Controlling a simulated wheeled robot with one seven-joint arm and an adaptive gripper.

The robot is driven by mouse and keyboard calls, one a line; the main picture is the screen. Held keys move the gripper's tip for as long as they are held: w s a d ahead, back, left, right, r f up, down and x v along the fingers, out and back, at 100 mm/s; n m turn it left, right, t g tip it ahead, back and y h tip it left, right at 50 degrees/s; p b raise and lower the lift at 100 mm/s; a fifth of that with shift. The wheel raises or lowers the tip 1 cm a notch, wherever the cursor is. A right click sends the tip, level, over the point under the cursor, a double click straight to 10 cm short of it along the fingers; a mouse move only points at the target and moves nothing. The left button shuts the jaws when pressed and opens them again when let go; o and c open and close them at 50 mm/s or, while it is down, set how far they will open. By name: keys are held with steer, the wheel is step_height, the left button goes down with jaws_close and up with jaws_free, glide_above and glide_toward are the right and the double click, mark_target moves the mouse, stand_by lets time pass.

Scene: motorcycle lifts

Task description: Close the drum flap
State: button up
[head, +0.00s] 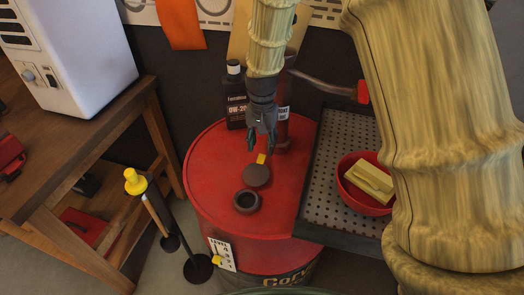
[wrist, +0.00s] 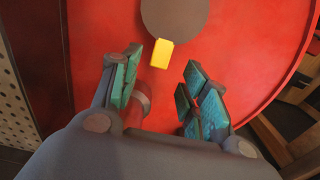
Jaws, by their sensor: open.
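The red drum (head: 215,160) stands upright in the middle of the head view. Its flap (head: 257,176) is a dark brown round lid with a yellow tab (head: 261,158), swung open behind the round opening (head: 246,201), which is uncovered. My gripper (head: 261,147) is above the drum top, just behind the yellow tab. In the wrist view, my gripper (wrist: 164,82) is open and empty, its teal-padded fingers spread on either side. The tab (wrist: 162,54) lies just beyond the fingertips, between their lines, and the flap (wrist: 175,16) is cut by the top edge. I see no contact.
A dark oil bottle (head: 235,100) stands at the drum's back. A red upright fitting (head: 283,130) is close beside my gripper. A perforated tray (head: 325,190) with a red bowl (head: 362,201) is at right. A wooden bench (head: 60,130) and a yellow-topped post (head: 135,182) are at left.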

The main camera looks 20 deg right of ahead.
mark_target(262, 156)
steer(key=shift+f+p, duration=0.45)
steer(key=shift+f, duration=1.75)
steer(key=shift+c, duration=0.4)
jaws_close()
